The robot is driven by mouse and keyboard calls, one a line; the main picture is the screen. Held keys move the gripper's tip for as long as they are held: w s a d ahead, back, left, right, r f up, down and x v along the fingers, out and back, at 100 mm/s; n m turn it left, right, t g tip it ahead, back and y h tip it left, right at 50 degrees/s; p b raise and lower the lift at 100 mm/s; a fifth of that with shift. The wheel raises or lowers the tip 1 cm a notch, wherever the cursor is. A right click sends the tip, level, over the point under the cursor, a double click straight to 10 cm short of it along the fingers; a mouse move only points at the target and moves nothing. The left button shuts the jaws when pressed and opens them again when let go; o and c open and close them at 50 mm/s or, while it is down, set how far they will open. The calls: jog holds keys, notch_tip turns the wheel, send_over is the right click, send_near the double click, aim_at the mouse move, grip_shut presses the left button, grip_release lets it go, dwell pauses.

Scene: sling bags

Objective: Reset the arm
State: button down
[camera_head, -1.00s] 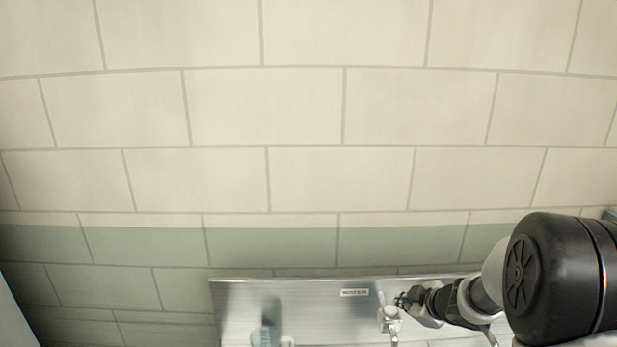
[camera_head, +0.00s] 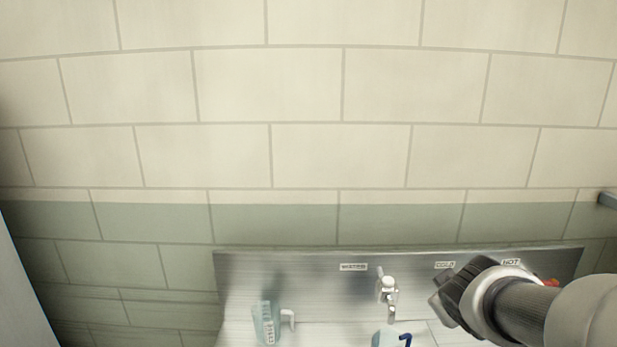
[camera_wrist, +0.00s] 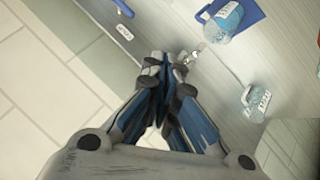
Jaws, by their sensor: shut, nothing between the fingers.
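My arm reaches in from the lower right of the head view, over the right part of the metal sink unit (camera_head: 310,275). My gripper shows in the wrist view (camera_wrist: 163,72), with its two fingers closed together and nothing held between them. In the head view the arm is seen nearly end-on, and the fingertips are hard to make out. The gripper hangs clear above the counter and touches nothing that I can see.
A faucet (camera_head: 388,288) stands left of my arm, on the steel backsplash. A clear measuring jug (camera_head: 266,322) stands at the left of the counter. The tiled wall (camera_head: 270,90) rises behind; space above is free.

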jog(key=s+a+f+m+g+y+b, duration=0.1)
jog(key=s+a+f+b, duration=0.1)
jog(key=s, duration=0.6)
jog(key=s+a+f+m+g+y+b, duration=0.1)
jog(key=s+a+f+m+b, duration=0.1)
jog(key=s+a+f, duration=0.3)
jog(key=s+a+f+m+g+y+b, duration=0.1)
jog(key=s+a+f+b, duration=0.3)
jog(key=s, duration=0.8)
jog(key=shift+s+a+g+y, duration=0.15)
jog(key=shift+a+g+y, duration=0.25)
jog(key=shift+a, duration=0.55)
